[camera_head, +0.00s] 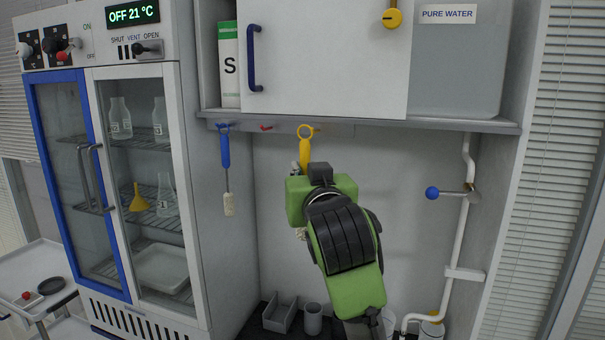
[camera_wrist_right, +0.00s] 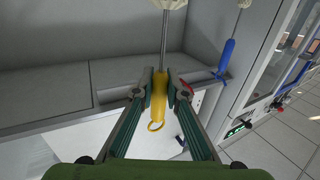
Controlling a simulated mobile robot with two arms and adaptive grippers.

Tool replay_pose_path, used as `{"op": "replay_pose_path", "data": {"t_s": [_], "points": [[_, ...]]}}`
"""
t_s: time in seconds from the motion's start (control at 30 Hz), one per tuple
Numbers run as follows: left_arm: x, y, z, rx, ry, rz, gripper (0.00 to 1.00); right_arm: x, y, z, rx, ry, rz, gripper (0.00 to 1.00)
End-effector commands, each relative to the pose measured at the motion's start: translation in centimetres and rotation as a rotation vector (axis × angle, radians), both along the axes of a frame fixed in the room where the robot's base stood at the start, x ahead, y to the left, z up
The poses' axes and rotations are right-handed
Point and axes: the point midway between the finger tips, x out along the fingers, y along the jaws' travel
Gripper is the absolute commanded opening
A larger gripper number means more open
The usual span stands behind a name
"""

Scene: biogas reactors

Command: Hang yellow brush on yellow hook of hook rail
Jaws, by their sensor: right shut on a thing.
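The yellow brush (camera_head: 304,153) hangs upright below the hook rail (camera_head: 350,124), ring end up. Its ring is at the rail's height, by the yellow hook (camera_head: 314,129); I cannot tell whether the ring is around the hook or in front of it. My right gripper (camera_head: 297,168) is shut on the brush handle, mostly hidden behind my green wrist in the head view. The right wrist view shows the gripper (camera_wrist_right: 160,92) with its fingers on both sides of the yellow handle (camera_wrist_right: 159,82); the ring shows free beyond the fingers. My left gripper is out of view.
A blue brush (camera_head: 225,150) hangs on the blue hook at left. A red hook (camera_head: 265,128) between is empty. The cupboard (camera_head: 330,60) is above the rail, the glass-door incubator (camera_head: 120,180) at left. A pipe with a blue-knobbed valve (camera_head: 432,193) is at right.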

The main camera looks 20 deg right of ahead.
Motion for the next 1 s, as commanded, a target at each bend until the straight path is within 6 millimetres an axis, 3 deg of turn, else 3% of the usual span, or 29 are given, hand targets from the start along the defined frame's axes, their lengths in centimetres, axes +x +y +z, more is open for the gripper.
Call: {"op": "replay_pose_path", "data": {"t_s": [1.0], "points": [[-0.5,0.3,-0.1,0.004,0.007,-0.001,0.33,4.9,-3.4,-0.8,0.001,0.000,-0.001,0.00]]}}
